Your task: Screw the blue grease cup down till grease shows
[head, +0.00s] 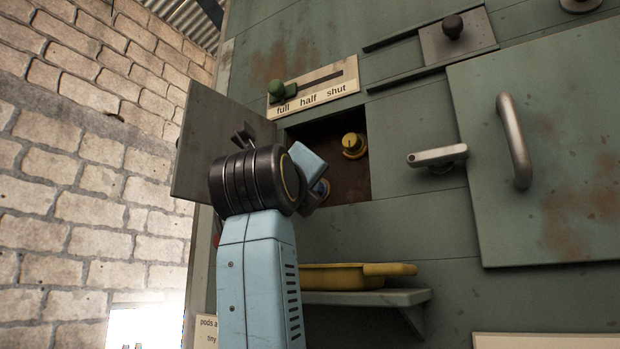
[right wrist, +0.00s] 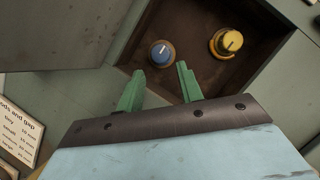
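The blue grease cup (right wrist: 162,54) sits in an open recess of the green machine, with a pale mark on its face. In the head view my right arm mostly hides it. My right gripper (right wrist: 160,69) is open, its two green fingers pointing into the recess. In the right wrist view the blue cup appears just beyond and between the fingertips; I cannot tell how far off it is. No grease is visible around it. A yellow cup (head: 353,146) is in the same recess, up and right of the blue one; it also shows in the right wrist view (right wrist: 228,42). My left gripper is not in view.
The recess door (head: 222,140) stands open at the left. A lever plate marked full, half, shut (head: 315,92) is above the recess. A metal handle (head: 437,156) is at the right. Below, a shelf (head: 375,298) holds a yellow tray (head: 345,272).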

